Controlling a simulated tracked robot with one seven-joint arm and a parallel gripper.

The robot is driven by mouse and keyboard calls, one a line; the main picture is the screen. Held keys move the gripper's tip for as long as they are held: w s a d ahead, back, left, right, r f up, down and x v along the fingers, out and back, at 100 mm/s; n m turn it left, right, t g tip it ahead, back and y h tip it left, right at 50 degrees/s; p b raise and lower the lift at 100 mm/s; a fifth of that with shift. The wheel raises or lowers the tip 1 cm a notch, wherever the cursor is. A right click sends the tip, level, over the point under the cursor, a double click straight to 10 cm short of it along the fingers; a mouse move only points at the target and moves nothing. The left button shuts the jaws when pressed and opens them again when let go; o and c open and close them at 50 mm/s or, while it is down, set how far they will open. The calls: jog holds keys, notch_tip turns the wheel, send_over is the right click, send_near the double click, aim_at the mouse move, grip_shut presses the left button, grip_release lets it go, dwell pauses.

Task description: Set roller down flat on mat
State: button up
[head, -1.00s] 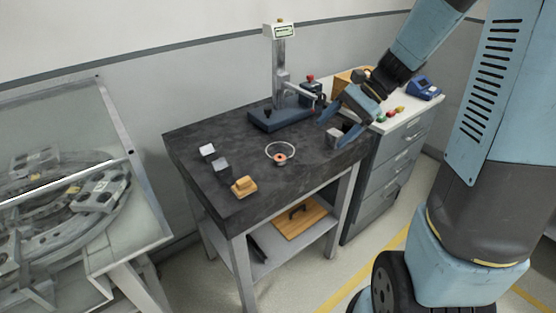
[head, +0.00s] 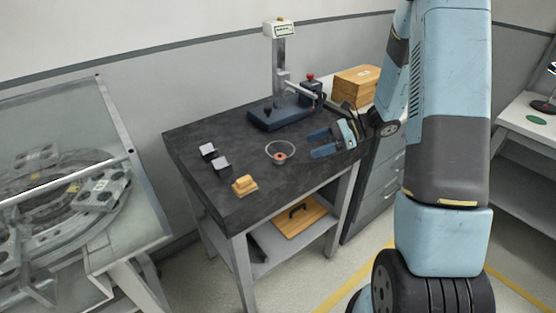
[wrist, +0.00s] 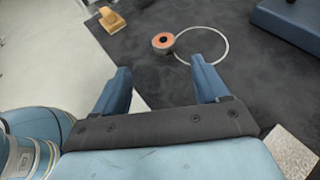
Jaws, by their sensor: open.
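A short round roller (head: 280,157) with an orange top face and dark centre stands on end on the dark bench top (head: 225,195). In the wrist view the roller (wrist: 163,41) overlaps the left edge of a thin pale ring (wrist: 226,47). My gripper (head: 312,143) is over the bench's right part, to the right of the roller, jaws pointing left. In the wrist view my gripper's two blue fingers (wrist: 162,75) are apart with nothing between them. I cannot make out a separate mat on the bench; a green round patch (head: 537,120) lies on a white table at far right.
A blue-based press (head: 275,118) stands at the bench's back. A wooden box (head: 356,82) is on the cabinet behind. A glass-covered ring track (head: 70,185) is at left.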

aim_at(282, 156)
jog(key=x, duration=0.5)
jog(key=shift+a+f, duration=0.15)
jog(key=shift+a, duration=0.1)
jog(key=shift+w+x, duration=0.1)
jog(key=shift+x, duration=1.25)
jog(key=shift+w+x, duration=0.15)
jog(key=shift+x, duration=1.15)
jog(key=shift+f, duration=0.1)
jog(key=shift+c, duration=0.4)
jog(key=c, duration=1.3)
